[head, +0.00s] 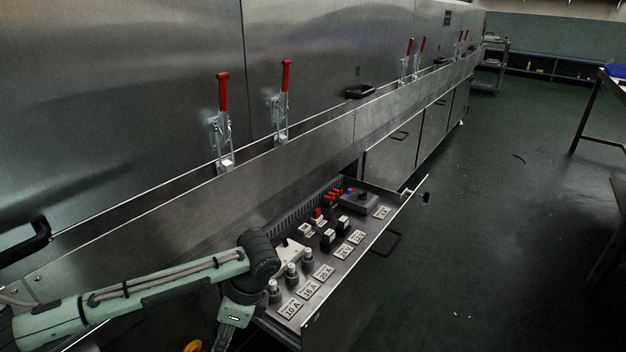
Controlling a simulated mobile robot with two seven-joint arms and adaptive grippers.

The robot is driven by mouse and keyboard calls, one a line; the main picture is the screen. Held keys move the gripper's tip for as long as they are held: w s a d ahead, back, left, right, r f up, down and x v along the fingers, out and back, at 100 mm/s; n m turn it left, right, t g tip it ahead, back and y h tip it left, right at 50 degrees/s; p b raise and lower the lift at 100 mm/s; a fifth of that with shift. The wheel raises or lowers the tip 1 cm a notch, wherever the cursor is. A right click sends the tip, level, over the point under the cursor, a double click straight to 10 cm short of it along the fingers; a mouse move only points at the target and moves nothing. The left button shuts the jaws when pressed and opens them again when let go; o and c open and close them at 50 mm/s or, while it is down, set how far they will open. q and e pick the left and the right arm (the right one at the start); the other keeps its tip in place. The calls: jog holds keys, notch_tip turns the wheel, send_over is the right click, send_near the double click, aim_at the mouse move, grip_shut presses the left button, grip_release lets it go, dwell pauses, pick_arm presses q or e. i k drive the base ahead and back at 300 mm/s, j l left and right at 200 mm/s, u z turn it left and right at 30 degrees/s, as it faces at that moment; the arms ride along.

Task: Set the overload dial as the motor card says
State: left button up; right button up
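An open drawer (343,278) in the long steel machine holds electrical parts and white labels. Labels at its near end read 10 A (291,308), 16 A and 20 A. A dark grey block with a small blue top (358,201) sits at the far end; I cannot tell whether it is the overload dial. The dial's setting cannot be read. I cannot identify a motor card. My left arm comes in from the left and bends down beside the drawer's near end, covering part of it. Its fingertips are outside the picture. My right gripper is not in view.
Red-handled toggle clamps (223,120) stand along the machine's ledge above the drawer. A black handle (25,240) juts out at the left. The floor (480,220) right of the drawer is mostly clear. A table (612,88) and trolley (491,62) stand farther back.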

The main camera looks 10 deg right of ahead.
aim_at(363, 196)
jog(key=i+l+u, duration=0.2)
jog(key=l+u, duration=0.25)
jog(key=l, duration=0.2)
jog(key=i+l+u, duration=0.2)
jog(key=l, duration=0.15)
jog(key=l+u, duration=0.4)
jog(key=l, duration=0.65)
jog(key=l+u, duration=0.2)
jog(key=l, duration=0.9)
jog(key=i+l, duration=0.1)
jog(key=l, duration=1.05)
jog(key=i+l+u, duration=0.1)
jog(key=l, duration=1.05)
